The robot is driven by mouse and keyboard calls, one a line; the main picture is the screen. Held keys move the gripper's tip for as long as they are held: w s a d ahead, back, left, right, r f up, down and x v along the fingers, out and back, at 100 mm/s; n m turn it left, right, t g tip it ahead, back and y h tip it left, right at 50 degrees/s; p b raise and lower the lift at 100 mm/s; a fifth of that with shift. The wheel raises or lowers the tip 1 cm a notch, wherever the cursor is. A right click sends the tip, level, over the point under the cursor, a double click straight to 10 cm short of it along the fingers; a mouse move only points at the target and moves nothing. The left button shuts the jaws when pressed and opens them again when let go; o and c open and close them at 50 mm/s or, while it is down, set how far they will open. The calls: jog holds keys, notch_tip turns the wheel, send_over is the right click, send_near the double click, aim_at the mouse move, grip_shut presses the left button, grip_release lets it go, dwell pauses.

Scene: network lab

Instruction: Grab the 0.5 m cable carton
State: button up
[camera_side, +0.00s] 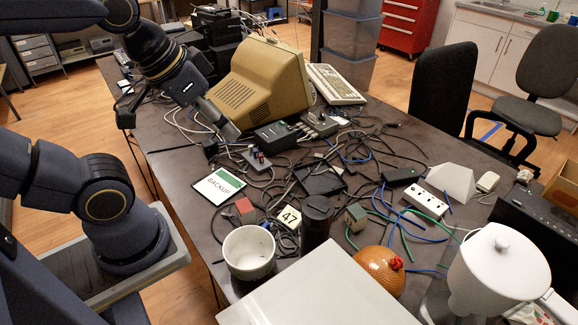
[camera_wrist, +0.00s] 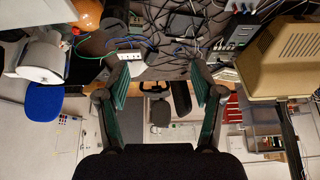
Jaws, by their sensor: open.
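I cannot tell for sure which thing is the 0.5 m cable carton, because no such label is readable. Two small boxes lie among the cables in the side view: a reddish one (camera_side: 245,210) beside the BACKUP card (camera_side: 218,185), and a grey-green one (camera_side: 356,217) right of the dark cup (camera_side: 316,218). A brown cardboard box (camera_side: 566,186) is cut off at the right edge. My gripper (camera_side: 229,124) is above the table, in front of the beige monitor and apart from these boxes. In the wrist view my gripper (camera_wrist: 160,68) is open, with nothing between its fingers.
The beige monitor (camera_side: 262,82) stands close to my gripper. Tangled cables, small devices and a power strip (camera_side: 425,199) cover the middle. A white mug (camera_side: 249,252), orange ball-shaped thing (camera_side: 379,270) and white kettle-like vessel (camera_side: 497,268) stand nearer the camera.

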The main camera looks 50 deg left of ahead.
jog(key=shift+o, duration=1.4)
